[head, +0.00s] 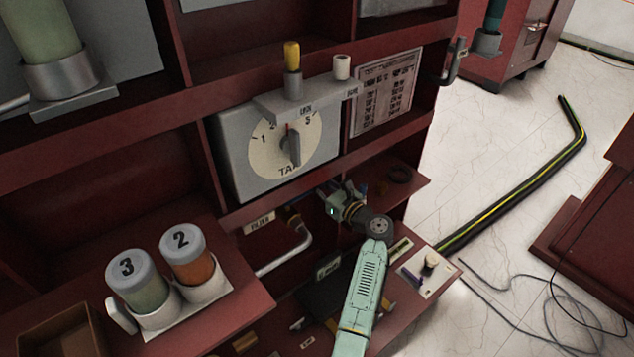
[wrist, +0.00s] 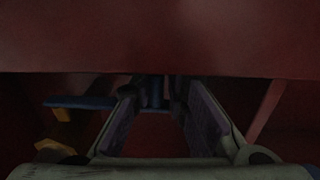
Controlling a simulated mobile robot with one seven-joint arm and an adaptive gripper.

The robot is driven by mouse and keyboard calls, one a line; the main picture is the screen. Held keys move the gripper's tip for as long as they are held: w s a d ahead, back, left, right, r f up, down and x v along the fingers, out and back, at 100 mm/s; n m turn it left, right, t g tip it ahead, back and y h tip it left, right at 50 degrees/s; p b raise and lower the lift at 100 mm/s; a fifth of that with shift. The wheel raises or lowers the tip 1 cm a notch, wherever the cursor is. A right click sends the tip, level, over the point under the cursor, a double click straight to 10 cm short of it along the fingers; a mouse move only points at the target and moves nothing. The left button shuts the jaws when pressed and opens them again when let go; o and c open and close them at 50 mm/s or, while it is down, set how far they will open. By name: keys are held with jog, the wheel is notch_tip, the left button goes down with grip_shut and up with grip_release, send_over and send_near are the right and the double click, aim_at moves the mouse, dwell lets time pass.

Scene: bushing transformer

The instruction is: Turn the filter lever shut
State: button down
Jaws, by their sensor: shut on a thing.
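The FILTER label (head: 259,224) is on the red cabinet, left of my gripper in the head view. My gripper (head: 328,195) reaches into the open bay under the TAP dial, with my wrist and arm coming from the lower right. In the wrist view its two purple-padded fingers (wrist: 160,100) close in towards their tips around a dark bluish piece (wrist: 155,92), which I take to be the filter lever. The piece is dim and mostly hidden, so its angle cannot be told.
The TAP dial box (head: 235,155) is just above my gripper. A silver pipe (head: 292,254) bends below left of it. A red shelf edge (wrist: 160,45) crosses the wrist view's top. A blue bar (wrist: 80,102) lies left of the fingers. Jars 3 (head: 138,285) and 2 (head: 188,258) stand at left.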

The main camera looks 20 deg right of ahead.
jog(key=shift+a+f, duration=0.1)
jog(key=shift+a, duration=0.45)
jog(key=c, duration=1.7)
grip_release()
jog(key=shift+o, duration=0.2)
jog(key=shift+d, duration=0.1)
jog(key=shift+d, duration=0.1)
jog(key=v, duration=1.2)
